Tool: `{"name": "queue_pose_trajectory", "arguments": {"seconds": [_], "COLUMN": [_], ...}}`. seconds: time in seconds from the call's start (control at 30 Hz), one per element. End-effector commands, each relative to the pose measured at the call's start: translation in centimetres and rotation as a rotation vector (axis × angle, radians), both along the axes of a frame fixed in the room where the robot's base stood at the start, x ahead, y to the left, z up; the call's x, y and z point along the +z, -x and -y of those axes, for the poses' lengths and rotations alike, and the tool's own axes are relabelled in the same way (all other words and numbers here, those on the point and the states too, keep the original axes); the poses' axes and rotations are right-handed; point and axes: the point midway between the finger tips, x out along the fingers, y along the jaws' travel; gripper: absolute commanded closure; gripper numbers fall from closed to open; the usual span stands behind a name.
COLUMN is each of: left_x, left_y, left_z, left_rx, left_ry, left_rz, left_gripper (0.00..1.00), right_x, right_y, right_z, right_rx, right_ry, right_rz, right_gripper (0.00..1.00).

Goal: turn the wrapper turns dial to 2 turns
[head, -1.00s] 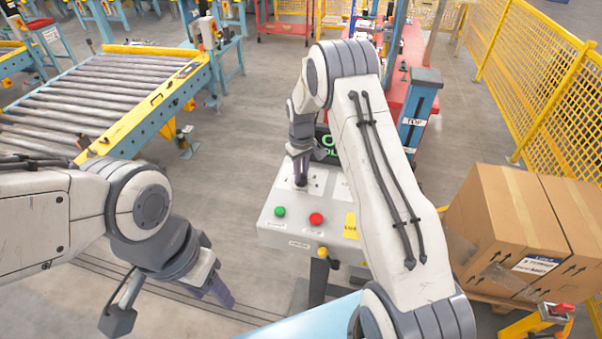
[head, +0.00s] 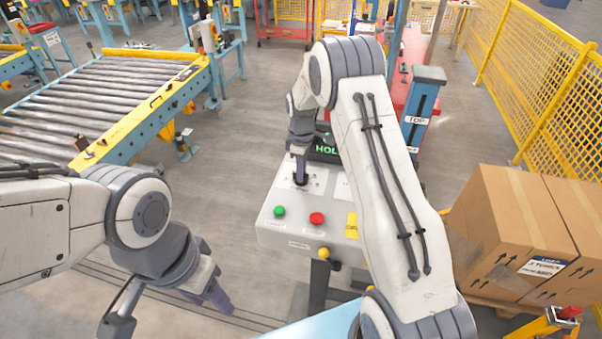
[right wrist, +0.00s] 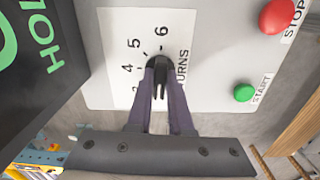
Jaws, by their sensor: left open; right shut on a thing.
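The wrapper turns dial (right wrist: 159,75) is a black knob on a white plate (right wrist: 118,28) of the grey control panel, with numbers around it. In the right wrist view 4, 5 and 6 are readable, with 6 just above the knob. I cannot tell surely which number the pointer marks. My right gripper (right wrist: 160,85) is shut on the knob, a finger on each side; in the head view this gripper (head: 300,180) comes down onto the panel (head: 335,232) and hides most of the dial. My left gripper (head: 222,300) is open and empty, left of the panel.
A green start button (head: 279,211) and red stop button (head: 317,218) sit in front of the dial. A dark display (head: 325,150) with green text stands behind it. A yellow knob (head: 323,253) is on the front face. Cardboard boxes (head: 500,230) stand right; a roller conveyor (head: 90,105) lies left.

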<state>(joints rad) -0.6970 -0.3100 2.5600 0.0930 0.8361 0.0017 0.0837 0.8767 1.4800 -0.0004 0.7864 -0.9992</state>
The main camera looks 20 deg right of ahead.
Motion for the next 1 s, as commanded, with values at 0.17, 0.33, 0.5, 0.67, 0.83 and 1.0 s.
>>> {"name": "queue_pose_trajectory", "arguments": {"seconds": [0.17,0.33,0.5,0.67,0.83,1.0], "left_x": [-0.2,-0.24,-0.23,-0.23,-0.23,-0.24], "left_y": [0.0,0.0,0.0,0.0,0.0,0.0], "left_z": [0.0,0.0,0.0,0.0,0.0,0.0], "left_rx": [0.0,0.0,0.0,0.0,0.0,0.0], "left_ry": [0.0,0.0,0.0,0.0,0.0,0.0], "left_rz": [0.0,0.0,0.0,0.0,0.0,0.0], "left_gripper": [0.5,0.5,0.5,0.5,0.5,0.5], "right_x": [0.14,0.18,0.2,0.22,0.19,0.11], "right_y": [-0.16,-0.17,-0.19,-0.21,-0.18,-0.11], "right_z": [0.01,0.01,0.01,0.01,0.01,0.01], "right_rx": [0.053,0.075,0.079,0.079,0.078,0.077], "right_ry": [0.0,0.001,0.0,0.0,0.001,0.0], "right_rz": [0.005,0.006,0.006,0.007,0.006,0.004], "right_gripper": [1.0,1.0,1.0,1.0,0.51,0.51]}}
